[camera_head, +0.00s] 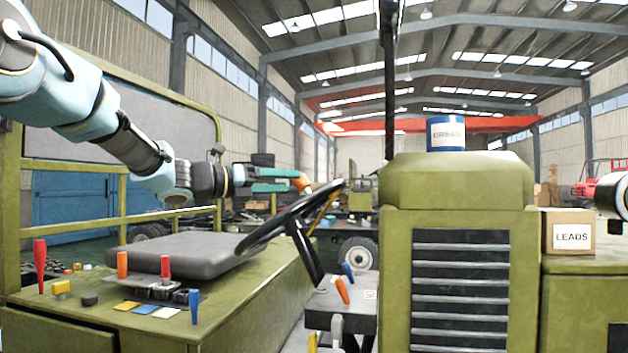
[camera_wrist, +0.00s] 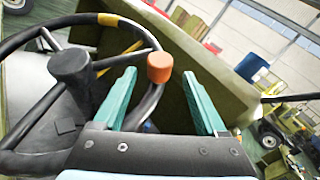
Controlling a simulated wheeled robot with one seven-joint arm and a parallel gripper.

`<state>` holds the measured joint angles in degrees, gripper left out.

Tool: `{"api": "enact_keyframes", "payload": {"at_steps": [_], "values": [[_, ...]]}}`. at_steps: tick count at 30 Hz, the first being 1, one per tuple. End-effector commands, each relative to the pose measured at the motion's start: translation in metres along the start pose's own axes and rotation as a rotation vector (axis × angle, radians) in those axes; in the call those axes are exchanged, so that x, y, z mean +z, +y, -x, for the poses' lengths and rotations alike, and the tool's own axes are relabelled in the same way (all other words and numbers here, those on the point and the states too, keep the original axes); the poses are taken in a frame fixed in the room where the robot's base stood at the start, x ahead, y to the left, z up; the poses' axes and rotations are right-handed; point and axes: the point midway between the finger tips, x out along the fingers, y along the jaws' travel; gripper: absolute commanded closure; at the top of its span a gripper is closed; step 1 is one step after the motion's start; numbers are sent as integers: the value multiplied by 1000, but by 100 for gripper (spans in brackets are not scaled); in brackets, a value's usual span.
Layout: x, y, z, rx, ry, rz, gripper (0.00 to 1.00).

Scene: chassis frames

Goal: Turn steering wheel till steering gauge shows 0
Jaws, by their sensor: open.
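The black steering wheel (camera_head: 287,219) stands tilted on its column beside the seat; it also shows in the wrist view (camera_wrist: 78,84), with a yellow band on its rim. An orange knob (camera_wrist: 159,67) stands on the wheel's rim; it shows in the head view (camera_head: 302,181) at the fingertips. My gripper (camera_wrist: 159,78) is open, its teal fingers on either side of the knob with gaps between. In the head view my gripper (camera_head: 285,180) reaches in from the left above the wheel. I cannot make out a steering gauge or its reading in either view.
A grey seat (camera_head: 180,249) lies left of the wheel. Coloured levers, one of them red (camera_head: 40,258), stand on the green console. A dark panel (camera_head: 342,307) with blue and orange levers sits below the wheel. The green hood (camera_head: 458,190) carries a can (camera_head: 446,134).

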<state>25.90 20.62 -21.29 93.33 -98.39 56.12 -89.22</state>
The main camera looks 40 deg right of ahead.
Motion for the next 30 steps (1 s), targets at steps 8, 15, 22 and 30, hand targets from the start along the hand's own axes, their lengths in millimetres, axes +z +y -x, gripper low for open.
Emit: {"api": "enact_keyframes", "payload": {"at_steps": [8, 15, 22, 30], "values": [[2, -2, -53, -1, 3, 1, 26], [1, -1, -78, 1, 2, -1, 26], [-1, 1, -81, 3, 2, -2, 26], [-1, 1, -81, 3, 2, -3, 43]]}}
